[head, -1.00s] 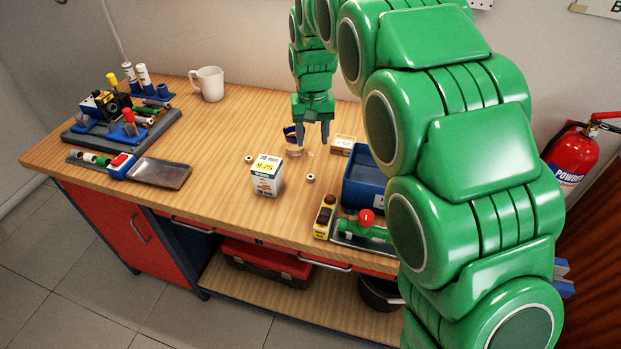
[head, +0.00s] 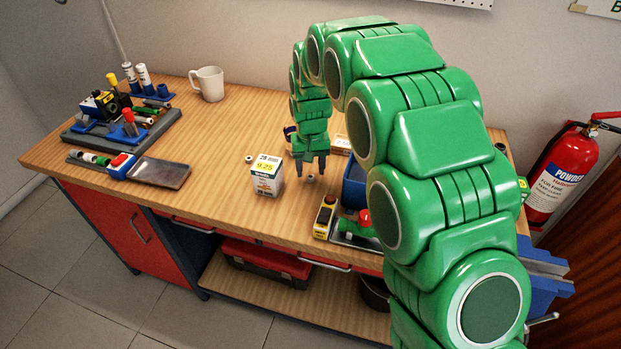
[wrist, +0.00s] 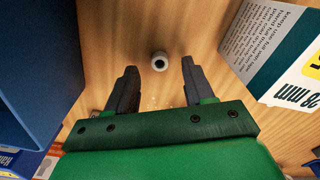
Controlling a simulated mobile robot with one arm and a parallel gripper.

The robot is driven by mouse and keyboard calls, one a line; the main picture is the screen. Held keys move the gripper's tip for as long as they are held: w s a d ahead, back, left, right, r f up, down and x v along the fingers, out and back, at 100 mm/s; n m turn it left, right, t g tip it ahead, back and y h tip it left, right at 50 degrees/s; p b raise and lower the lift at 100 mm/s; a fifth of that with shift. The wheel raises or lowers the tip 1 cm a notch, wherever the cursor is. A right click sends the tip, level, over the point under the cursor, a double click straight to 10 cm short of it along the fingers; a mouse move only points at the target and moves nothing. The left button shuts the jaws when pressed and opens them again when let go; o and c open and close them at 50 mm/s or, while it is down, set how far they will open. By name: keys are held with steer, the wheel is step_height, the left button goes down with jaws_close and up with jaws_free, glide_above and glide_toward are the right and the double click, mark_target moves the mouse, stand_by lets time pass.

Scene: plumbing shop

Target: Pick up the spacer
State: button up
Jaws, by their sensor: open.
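My gripper (head: 311,170) points down at the bench. In the wrist view my gripper (wrist: 159,78) is open and empty, with the piece centred slightly beyond the gap between the fingertips. I cannot tell the exact height left above it. A second similar small piece (head: 249,159) lies farther left, beyond the printed box.
A printed white box (head: 267,176) stands close on the left in the head view; it also shows in the wrist view (wrist: 270,45). A blue bin (head: 354,187) is close on the right.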

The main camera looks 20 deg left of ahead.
step_height(320, 180, down, 2)
steer(key=shift+f, duration=0.1)
steer(key=shift+c, duration=0.2)
jaws_close()
